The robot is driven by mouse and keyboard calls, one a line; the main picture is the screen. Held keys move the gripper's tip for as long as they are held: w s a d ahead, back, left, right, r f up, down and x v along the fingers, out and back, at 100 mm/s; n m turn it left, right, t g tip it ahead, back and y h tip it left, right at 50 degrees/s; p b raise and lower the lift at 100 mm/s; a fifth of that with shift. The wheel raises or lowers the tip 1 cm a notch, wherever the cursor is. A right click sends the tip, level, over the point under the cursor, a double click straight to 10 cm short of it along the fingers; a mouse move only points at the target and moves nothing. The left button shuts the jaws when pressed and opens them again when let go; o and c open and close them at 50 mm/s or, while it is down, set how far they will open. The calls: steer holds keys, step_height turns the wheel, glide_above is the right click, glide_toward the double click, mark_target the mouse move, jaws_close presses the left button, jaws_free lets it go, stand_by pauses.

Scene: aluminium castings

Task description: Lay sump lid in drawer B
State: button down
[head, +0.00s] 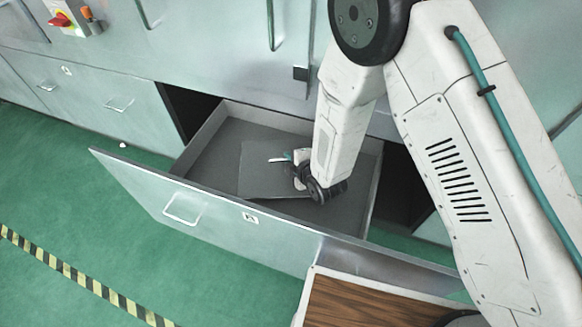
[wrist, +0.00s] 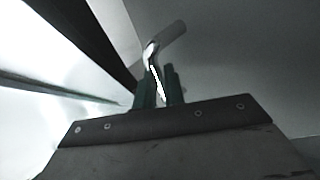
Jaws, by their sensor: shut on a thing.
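The sump lid (head: 262,180) is a flat grey plate inside the open drawer (head: 205,133), over its floor. A pale handle-like bar (head: 277,160) shows at my gripper (head: 298,170), which is shut on the lid. My arm hides the lid's right part. In the wrist view the teal fingers of my gripper (wrist: 159,88) close around a shiny bent metal bar (wrist: 168,42). I cannot tell whether the lid touches the drawer floor. The label (head: 250,217) on the drawer front is too small to read surely.
A shut drawer (head: 100,95) is at the left. Cabinet doors (head: 215,40) rise behind. A wood-topped surface (head: 365,305) is at the bottom. Green floor is clear at the left.

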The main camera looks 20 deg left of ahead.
steer(key=shift+f, duration=2.25)
steer(key=c, duration=1.5)
jaws_free()
steer(key=v, duration=1.2)
steer(key=shift+d, duration=0.1)
